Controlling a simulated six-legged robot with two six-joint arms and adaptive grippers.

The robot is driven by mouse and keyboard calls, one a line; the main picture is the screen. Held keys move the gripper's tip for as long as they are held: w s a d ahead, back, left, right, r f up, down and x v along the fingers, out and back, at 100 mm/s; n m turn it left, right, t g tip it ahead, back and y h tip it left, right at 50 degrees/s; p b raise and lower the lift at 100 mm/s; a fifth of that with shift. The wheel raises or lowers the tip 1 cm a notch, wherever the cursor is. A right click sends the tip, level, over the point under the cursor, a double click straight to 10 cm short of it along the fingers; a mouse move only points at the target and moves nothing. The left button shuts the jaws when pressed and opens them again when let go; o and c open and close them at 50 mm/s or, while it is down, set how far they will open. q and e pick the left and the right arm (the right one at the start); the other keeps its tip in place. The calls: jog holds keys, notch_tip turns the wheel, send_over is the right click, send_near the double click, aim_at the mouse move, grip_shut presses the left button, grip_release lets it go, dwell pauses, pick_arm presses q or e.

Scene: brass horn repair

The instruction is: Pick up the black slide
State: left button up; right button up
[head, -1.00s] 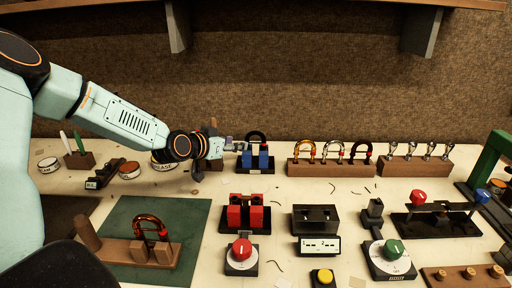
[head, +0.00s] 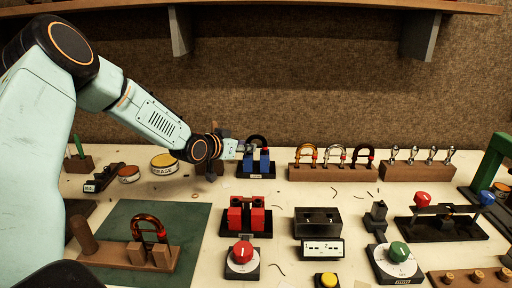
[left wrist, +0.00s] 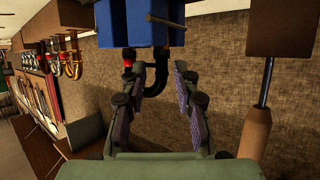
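A black U-shaped slide (head: 257,139) stands in the blue block stand (head: 256,169) at the back centre. In the left wrist view the slide's dark loop (left wrist: 155,91) shows below the blue block (left wrist: 150,32), with a red ring on one leg. My left gripper (head: 243,150) reaches in from the left, close beside the stand. In the left wrist view my left gripper (left wrist: 158,78) is open, fingers apart, with the loop between the fingertips; contact cannot be told. Another black slide (head: 363,156) sits in the wooden rack (head: 330,174). My right gripper is out of view.
Gold and silver slides share the rack to the right. A wooden tool stand (head: 212,170) is just left of the blue stand. A red block stand (head: 246,217) and a black box (head: 317,219) are in front. A grease tin (head: 164,161) stands at left.

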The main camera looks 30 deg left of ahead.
pick_arm(q)
jog(key=shift+w+f, duration=0.2)
jog(key=shift+w, duration=0.05)
jog(key=c, duration=0.3)
jog(key=shift+s+r, duration=0.1)
jog(key=shift+s, duration=0.05)
grip_shut()
jog(key=shift+r, duration=0.2)
